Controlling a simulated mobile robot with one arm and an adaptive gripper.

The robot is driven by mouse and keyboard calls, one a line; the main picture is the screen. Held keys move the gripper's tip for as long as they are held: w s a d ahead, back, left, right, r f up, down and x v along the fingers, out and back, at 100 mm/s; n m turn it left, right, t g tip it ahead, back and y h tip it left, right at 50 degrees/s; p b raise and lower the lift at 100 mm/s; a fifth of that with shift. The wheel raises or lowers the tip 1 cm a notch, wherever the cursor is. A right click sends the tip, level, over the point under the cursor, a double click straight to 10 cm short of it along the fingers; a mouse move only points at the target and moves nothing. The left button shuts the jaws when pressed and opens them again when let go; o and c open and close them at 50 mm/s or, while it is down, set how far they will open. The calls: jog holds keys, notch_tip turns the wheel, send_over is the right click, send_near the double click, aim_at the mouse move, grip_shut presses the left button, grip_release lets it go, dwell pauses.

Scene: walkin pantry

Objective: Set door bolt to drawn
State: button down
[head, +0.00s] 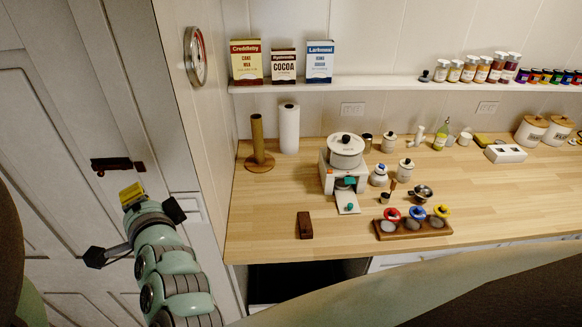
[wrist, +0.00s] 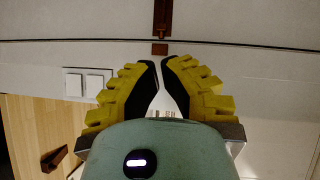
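The door bolt (head: 112,164) is a dark brown fitting on the white panelled door (head: 40,130), with a small knob low on its left part. A small brown keeper (head: 139,166) sits to its right, across the door's edge. In the wrist view the bolt (wrist: 163,18) runs down from the top edge, with the keeper (wrist: 160,49) below the seam. I cannot tell whether the rod spans the seam. My gripper (head: 132,194) is just below the bolt in the head view, apart from it. In the wrist view my gripper's fingertips (wrist: 160,62) nearly meet, with nothing between them.
A white switch plate (wrist: 87,84) is left of my fingers. A shelf (head: 390,84) carries boxes. A round dial (head: 195,56) hangs on the side wall.

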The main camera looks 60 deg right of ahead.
jog(key=p, duration=0.4)
send_near(117, 168)
jog(key=w, duration=0.1)
jog(key=w+d, duration=0.2)
jog(key=shift+w+d+f, duration=0.15)
jog(key=shift+d+f, duration=0.1)
jog(key=shift+w+a+f, duration=0.1)
jog(key=shift+w+a, duration=0.05)
jog(key=shift+w, duration=0.35)
jog(key=shift+w+a, duration=0.2)
jog(key=shift+w, duration=0.25)
jog(key=shift+w+a+f+p, duration=0.2)
jog(key=shift+w, duration=0.3)
jog(key=shift+w+a+f+p, duration=0.15)
jog(key=shift+w+a+p, duration=0.1)
jog(key=shift+w, duration=0.2)
jog(key=shift+w+a+f, duration=0.2)
jog(key=shift+w+a, duration=0.3)
jog(key=shift+w, duration=0.25)
